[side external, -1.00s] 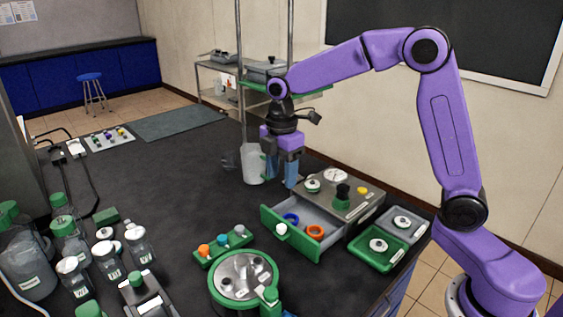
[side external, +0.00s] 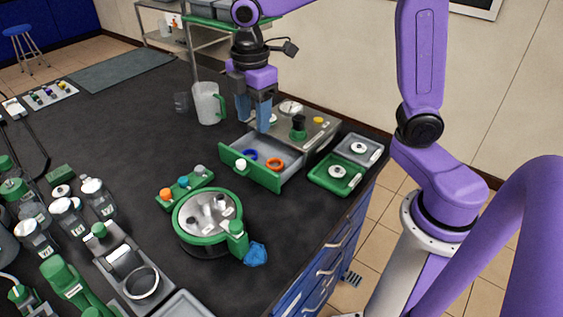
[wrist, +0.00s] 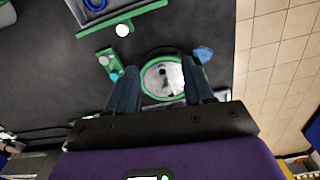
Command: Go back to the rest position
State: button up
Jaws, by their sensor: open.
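My gripper (side external: 254,124) hangs fingers down above the back left of the open drawer (side external: 232,160) in the side view. Its two blue fingers are apart with nothing between them. In the wrist view my gripper (wrist: 158,75) also shows spread, empty fingers. The round green-rimmed vessel (wrist: 146,82) appears far below, between the fingers in that picture. No object is held.
The drawer holds a blue ring (side external: 250,154) and an orange ring (side external: 275,163). A clear jug (side external: 206,104) stands left of my gripper. The grey unit (side external: 318,127) stands behind the drawer, a green tray (side external: 322,183) right. The dark tabletop (side external: 130,135) has free room left.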

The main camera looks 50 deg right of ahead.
jog(key=s+d+f+m, duration=0.2)
jog(key=s, duration=0.9)
jog(key=s+d+f+m, duration=0.2)
jog(key=s+d, duration=0.1)
jog(key=s, duration=0.9)
jog(key=shift+f, duration=0.15)
